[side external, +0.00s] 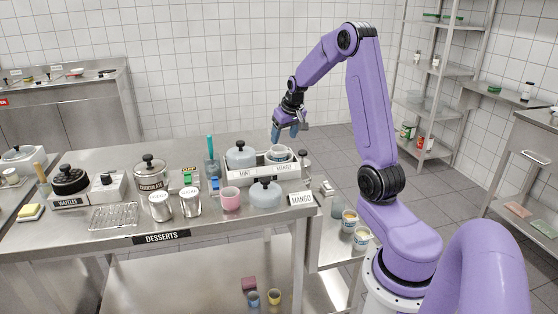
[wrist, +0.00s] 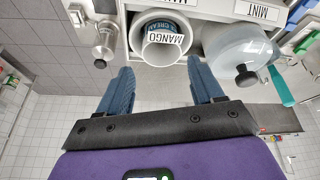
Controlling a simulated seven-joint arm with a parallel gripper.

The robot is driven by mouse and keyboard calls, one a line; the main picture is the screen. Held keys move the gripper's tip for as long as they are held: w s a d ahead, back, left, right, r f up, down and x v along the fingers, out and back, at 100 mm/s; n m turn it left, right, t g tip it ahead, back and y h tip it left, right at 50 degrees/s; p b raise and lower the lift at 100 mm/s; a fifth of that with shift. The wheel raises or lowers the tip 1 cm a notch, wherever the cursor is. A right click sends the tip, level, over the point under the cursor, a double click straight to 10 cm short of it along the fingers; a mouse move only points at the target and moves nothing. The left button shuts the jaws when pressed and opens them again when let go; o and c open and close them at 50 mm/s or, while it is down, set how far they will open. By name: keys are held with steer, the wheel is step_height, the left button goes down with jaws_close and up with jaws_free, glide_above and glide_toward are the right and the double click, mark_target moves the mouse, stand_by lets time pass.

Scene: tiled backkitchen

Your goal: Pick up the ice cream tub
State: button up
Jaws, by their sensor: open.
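An ice cream tub (side external: 280,154), pale with a blue band, sits in the right part of a white holder (side external: 262,174) on the steel table. My gripper (side external: 284,135) is open and empty, pointing down just above the tub. In the wrist view its two blue fingers (wrist: 160,68) are spread, with the container beyond and between their tips.
A grey lidded pot (side external: 240,156) fills the holder's left part, and another (side external: 265,193) stands in front. A metal shaker (wrist: 104,40) is close beside the container. A MANGO sign (side external: 301,199) stands at the table's right end.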

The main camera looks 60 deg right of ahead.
mark_target(280, 148)
steer(key=shift+x, duration=3.6)
steer(key=shift+w, duration=0.1)
steer(key=c, duration=0.7)
